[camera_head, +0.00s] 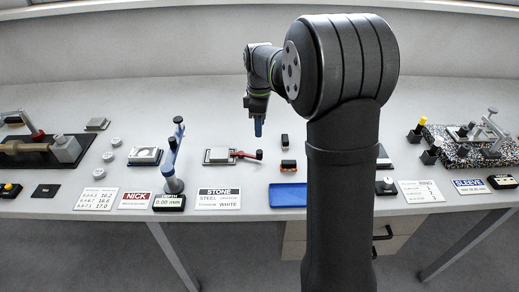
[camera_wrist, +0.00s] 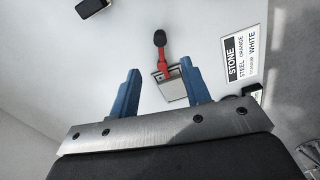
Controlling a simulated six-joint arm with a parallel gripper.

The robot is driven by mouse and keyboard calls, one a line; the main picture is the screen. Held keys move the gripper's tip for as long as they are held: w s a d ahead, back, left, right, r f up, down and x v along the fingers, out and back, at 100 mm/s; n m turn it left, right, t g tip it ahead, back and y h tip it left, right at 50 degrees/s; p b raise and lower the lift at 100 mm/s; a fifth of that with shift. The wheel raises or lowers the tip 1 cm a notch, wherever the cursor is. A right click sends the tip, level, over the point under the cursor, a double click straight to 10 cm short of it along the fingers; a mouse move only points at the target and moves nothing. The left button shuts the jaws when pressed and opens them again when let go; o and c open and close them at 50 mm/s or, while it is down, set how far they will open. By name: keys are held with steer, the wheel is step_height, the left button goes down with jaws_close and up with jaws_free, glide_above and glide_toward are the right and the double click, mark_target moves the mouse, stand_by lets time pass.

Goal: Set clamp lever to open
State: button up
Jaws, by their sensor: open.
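A small clamp with a red lever (camera_head: 246,155) ending in a black knob sits mid-table beside a grey plate (camera_head: 218,156). In the wrist view the red lever (camera_wrist: 163,58) points up from the plate (camera_wrist: 173,88), its black knob at the far end. My gripper (camera_head: 258,128) is above the table, behind and slightly right of the lever in the head view. In the wrist view its blue fingers (camera_wrist: 160,68) are spread apart, with the lever showing between them. Nothing is held, and contact with the lever is not seen. Another red handle (camera_head: 38,135) is on the left fixture.
A blue post stand (camera_head: 172,160) is left of the clamp. A blue tray (camera_head: 289,195) and small dark blocks (camera_head: 288,166) are to its right. The STONE card (camera_head: 219,199) lies in front; it also shows in the wrist view (camera_wrist: 240,47). My arm hides part of the table.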

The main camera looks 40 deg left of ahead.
mark_target(260, 151)
step_height(260, 151, down, 11)
stand_by(0.3)
jaws_close()
